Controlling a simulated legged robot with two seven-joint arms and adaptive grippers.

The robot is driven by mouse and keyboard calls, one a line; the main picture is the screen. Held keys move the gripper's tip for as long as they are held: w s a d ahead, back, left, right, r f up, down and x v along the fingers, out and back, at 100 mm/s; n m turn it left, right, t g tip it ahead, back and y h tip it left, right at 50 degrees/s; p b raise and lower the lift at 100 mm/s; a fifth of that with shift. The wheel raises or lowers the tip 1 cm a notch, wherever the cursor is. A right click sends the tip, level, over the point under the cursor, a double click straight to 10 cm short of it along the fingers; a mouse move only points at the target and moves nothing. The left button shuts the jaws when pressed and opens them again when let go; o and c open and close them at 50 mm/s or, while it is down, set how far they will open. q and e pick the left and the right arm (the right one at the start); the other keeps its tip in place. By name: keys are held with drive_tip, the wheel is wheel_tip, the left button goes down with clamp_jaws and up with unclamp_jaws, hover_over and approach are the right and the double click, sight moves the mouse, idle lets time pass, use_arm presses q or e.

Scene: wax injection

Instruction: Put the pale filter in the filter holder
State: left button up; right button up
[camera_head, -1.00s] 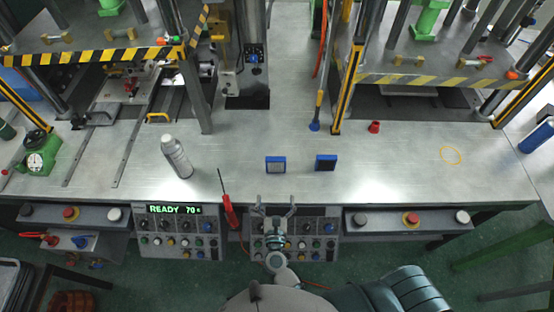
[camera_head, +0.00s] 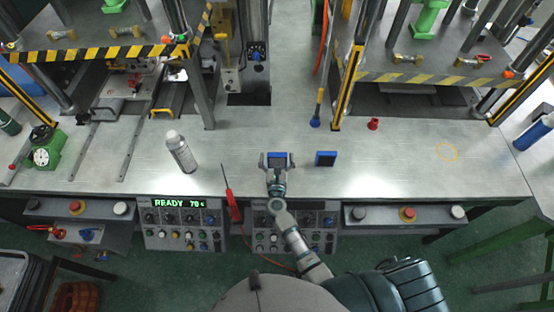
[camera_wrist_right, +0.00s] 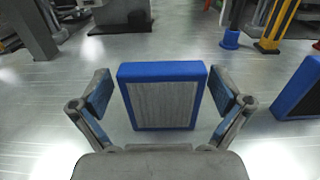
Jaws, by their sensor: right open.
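The pale filter (camera_head: 278,161) is a blue-framed square block with a light grey face, standing upright on the metal bench. In the right wrist view the pale filter (camera_wrist_right: 165,104) stands between the two fingers of my right gripper (camera_wrist_right: 160,88), with a visible gap on each side. My right gripper (camera_head: 277,156) is open around it, not closed on it. A second blue-framed filter with a dark face (camera_head: 326,158) stands just to its right, partly cut off in the wrist view (camera_wrist_right: 302,90). I cannot make out the filter holder. My left gripper is not in view.
A small red cup (camera_head: 373,124) and a blue-ended rod (camera_head: 315,122) are behind. Press frames stand at back left and right. The bench at right is clear.

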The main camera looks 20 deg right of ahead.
drive_tip(key=shift+a, duration=0.15)
drive_tip(key=shift+s, duration=0.1)
drive_tip(key=c, duration=0.3)
drive_tip(key=shift+d, duration=0.25)
drive_tip(key=c, duration=0.8)
drive_tip(key=shift+d, duration=0.1)
